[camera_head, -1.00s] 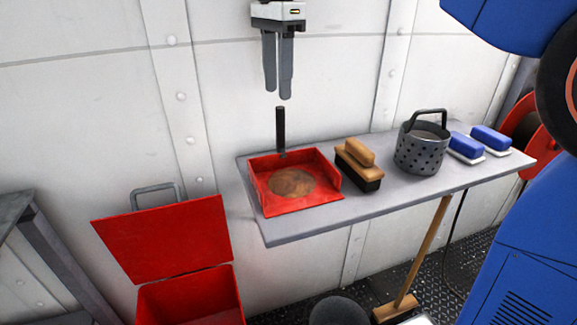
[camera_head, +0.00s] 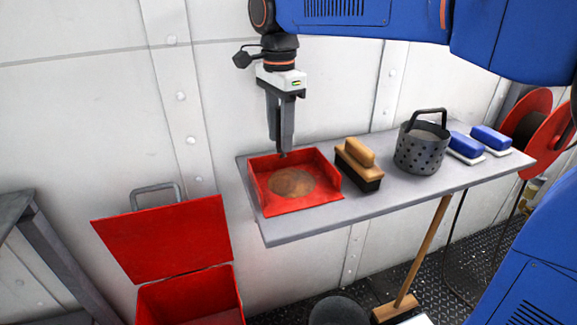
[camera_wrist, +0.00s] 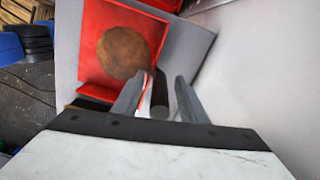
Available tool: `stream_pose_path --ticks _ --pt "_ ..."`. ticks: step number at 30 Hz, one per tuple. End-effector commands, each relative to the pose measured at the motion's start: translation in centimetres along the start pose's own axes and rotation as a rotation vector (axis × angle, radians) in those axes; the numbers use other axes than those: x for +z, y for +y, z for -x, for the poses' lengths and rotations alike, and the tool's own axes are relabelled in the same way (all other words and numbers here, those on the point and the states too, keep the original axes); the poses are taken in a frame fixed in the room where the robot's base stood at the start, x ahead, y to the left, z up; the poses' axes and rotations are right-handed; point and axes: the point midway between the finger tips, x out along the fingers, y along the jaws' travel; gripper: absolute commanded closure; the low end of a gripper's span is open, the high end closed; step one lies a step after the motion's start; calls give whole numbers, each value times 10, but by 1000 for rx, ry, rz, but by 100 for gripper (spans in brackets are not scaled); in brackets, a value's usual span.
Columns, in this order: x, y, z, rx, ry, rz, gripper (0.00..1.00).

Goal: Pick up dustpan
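The red dustpan (camera_head: 297,201) lies on the grey wall shelf (camera_head: 375,204), with a round brown patch (camera_head: 291,183) in its pan. My gripper (camera_head: 282,150) points down at the back of the dustpan, where its dark upright handle stands. In the head view the fingers hide nearly all of the handle. In the wrist view the dark handle (camera_wrist: 160,97) stands between my two fingers (camera_wrist: 158,93), with a gap to the right finger. The left finger is close to the handle; I cannot tell whether they touch.
A wooden brush (camera_head: 359,165) stands just right of the dustpan, then a perforated metal bucket (camera_head: 421,152) and blue-backed brushes (camera_head: 466,146). An open red box (camera_head: 190,300) sits below left. The riveted wall is close behind.

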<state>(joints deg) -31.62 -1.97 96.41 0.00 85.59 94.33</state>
Motion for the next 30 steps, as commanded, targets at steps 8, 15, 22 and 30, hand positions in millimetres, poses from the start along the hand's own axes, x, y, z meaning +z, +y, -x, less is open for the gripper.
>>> stream_pose_path --ticks 8,15,22,30 --pt "0 0 -4 0 0 0 61" --pt "0 0 -4 0 0 0 100" --pt "0 0 -4 -1 0 0 100" --pt "1 4 8 -4 0 0 100"
